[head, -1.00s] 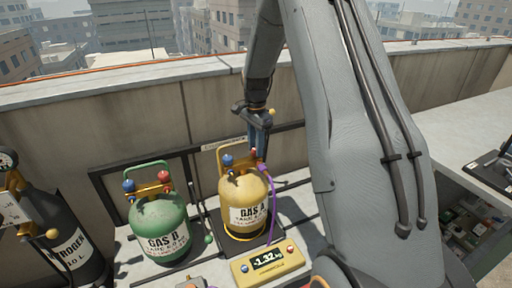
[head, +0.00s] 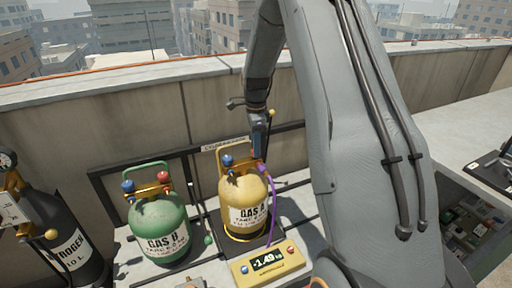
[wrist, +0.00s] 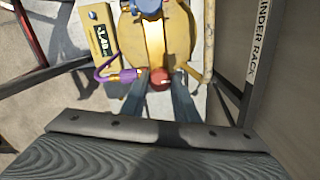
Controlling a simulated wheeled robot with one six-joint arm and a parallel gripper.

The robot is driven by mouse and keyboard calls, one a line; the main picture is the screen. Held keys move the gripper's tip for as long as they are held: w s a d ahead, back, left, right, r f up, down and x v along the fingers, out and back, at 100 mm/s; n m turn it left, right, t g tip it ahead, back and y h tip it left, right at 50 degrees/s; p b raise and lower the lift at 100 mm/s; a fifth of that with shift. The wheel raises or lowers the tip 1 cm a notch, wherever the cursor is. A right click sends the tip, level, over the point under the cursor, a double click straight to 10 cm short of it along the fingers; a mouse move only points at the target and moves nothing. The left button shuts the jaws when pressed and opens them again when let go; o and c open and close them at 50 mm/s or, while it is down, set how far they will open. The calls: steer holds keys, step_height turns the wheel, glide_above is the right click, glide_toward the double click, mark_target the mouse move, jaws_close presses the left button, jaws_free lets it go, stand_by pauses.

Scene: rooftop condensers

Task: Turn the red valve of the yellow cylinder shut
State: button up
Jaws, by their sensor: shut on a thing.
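The yellow cylinder (head: 243,207) marked GAS stands upright on a dark scale platform. A blue valve (head: 227,160) sits on its top left, and it also shows in the wrist view (wrist: 149,7). The red valve (wrist: 160,80) is between my fingertips in the wrist view; in the head view my gripper hides most of it. My gripper (head: 258,153) comes down from above and is shut on the red valve; its two fingers also show in the wrist view (wrist: 160,88). A purple hose (head: 274,200) joins the cylinder next to the red valve.
A yellow scale display (head: 268,263) reads about -1.49 in front. A green cylinder (head: 160,230) with its own blue and red valves stands to the left, and a dark nitrogen cylinder (head: 70,240) at far left. A rack rail and wall are close behind.

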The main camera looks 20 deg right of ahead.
steer(key=shift+w, duration=0.1)
steer(key=o, duration=1.1)
steer(key=shift+c, duration=0.2)
steer(key=shift+r+b, duration=0.95)
steer(key=shift+r, duration=3)
steer(key=s+a+f+n, duration=0.1)
steer(key=s+a+n, duration=0.3)
steer(key=s+n, duration=0.3)
steer(key=s+a+f+n, duration=0.2)
steer(key=s+a+n, duration=0.3)
steer(key=s, duration=0.6)
steer(key=s+a+f+n, duration=0.1)
steer(key=s+a+n, duration=0.3)
steer(key=s+n, duration=0.5)
steer(key=shift+s+a+f+t, duration=0.15)
steer(key=shift+s+f+t, duration=0.2)
steer(key=shift+s+t, duration=0.1)
